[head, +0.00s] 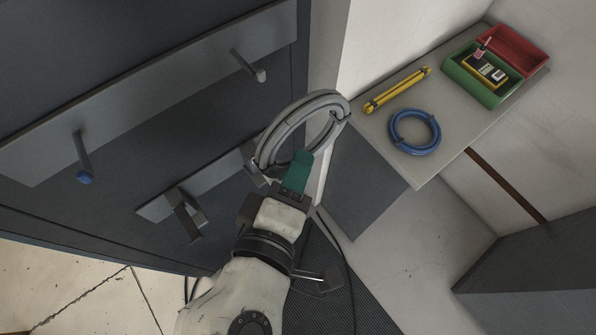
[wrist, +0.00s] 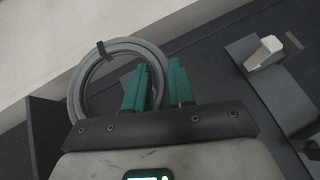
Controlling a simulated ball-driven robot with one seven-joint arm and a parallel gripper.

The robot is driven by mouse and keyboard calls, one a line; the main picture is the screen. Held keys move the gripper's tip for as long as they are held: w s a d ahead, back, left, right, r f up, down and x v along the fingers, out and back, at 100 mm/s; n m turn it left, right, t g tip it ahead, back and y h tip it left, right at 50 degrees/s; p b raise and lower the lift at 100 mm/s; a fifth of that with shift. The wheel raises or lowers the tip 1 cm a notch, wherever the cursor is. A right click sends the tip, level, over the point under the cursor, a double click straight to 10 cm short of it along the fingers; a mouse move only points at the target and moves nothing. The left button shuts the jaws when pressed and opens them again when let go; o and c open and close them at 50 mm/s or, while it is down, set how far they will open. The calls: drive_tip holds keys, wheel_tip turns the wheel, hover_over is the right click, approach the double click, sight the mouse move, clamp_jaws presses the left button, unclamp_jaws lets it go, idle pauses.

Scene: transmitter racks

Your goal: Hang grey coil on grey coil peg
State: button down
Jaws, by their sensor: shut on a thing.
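The grey coil (head: 268,143) is a thick ring with dark ties, held up in front of the dark rack. My gripper (head: 299,168), with green fingers, is shut on its near lower side. In the wrist view the coil (wrist: 76,88) rises left of and behind the fingers (wrist: 158,80). The grey-tipped peg (head: 249,67) sticks out of the upper grey rail, above and left of the coil and apart from it. A blue-tipped peg (head: 82,158) is farther left on the same rail.
A lower bar (head: 160,207) with dark brackets (head: 188,215) crosses the rack beside my arm. At right, a shelf (head: 375,140) holds a blue coil (head: 415,132), a yellow tool (head: 397,90), a green bin (head: 463,83) with a meter, and a red bin (head: 512,50).

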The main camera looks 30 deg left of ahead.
drive_tip(key=w+a+f+b, duration=0.1)
drive_tip(key=w+a+b, duration=0.1)
drive_tip(key=a, duration=0.4)
drive_tip(key=w+a+f+b, duration=0.1)
drive_tip(key=w+a+b, duration=0.2)
drive_tip(key=a, duration=0.3)
drive_tip(key=shift+f, duration=0.25)
idle(1.5)
drive_tip(key=c, duration=0.9)
unclamp_jaws()
drive_tip(key=shift+o, duration=0.2)
drive_tip(key=shift+f, duration=0.1)
drive_tip(key=b+v, duration=0.1)
drive_tip(key=v, duration=0.9)
drive_tip(key=shift+s+b, duration=0.4)
